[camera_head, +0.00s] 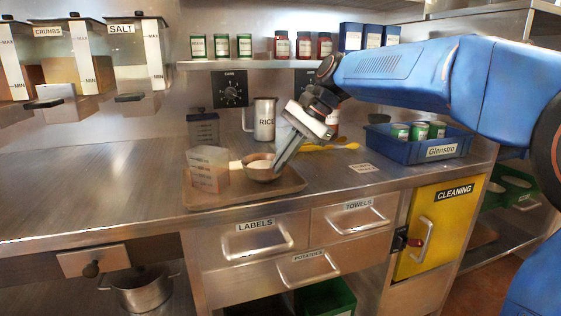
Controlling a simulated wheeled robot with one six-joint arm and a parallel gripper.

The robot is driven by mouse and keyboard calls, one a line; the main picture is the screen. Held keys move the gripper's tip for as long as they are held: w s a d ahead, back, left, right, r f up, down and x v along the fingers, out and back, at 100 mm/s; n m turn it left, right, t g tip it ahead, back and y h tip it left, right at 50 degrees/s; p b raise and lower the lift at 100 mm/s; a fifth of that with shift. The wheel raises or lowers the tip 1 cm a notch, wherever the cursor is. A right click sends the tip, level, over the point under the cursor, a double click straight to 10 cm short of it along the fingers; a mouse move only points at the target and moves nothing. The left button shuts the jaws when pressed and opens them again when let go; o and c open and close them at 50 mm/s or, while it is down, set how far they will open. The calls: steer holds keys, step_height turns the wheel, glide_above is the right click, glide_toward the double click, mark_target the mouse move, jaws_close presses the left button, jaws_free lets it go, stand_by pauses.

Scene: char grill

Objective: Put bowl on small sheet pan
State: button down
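Behind are a RICE jug (264,120) and a dark container (204,128). A blue bin (396,149) with cans is at right. The left counter (90,200) is clear.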

steer(key=c, duration=2)
jaws_free()
steer(key=v, duration=1.2)
steer(key=shift+s, duration=0.1)
steer(key=s+d+f+n+t+h, duration=0.1)
steer(key=s+d+f+n+h, duration=0.1)
steer(key=s+d+f, duration=0.4)
steer(key=s+d+f+n+t+h, duration=0.2)
steer(key=s+d+f, duration=0.5)
steer(key=s+f, duration=0.6)
steer(key=s+d+f+n+t+h, duration=0.1)
steer(key=s+d+f+n, duration=0.3)
steer(key=s+f, duration=0.6)
step_height(320, 180, down, 2)
steer(key=d+h, duration=0.1)
steer(key=d, duration=0.1)
steer(key=shift+s+d+f+n+h, duration=0.2)
steer(key=shift+d+n+h, duration=0.1)
steer(key=shift+d, duration=0.1)
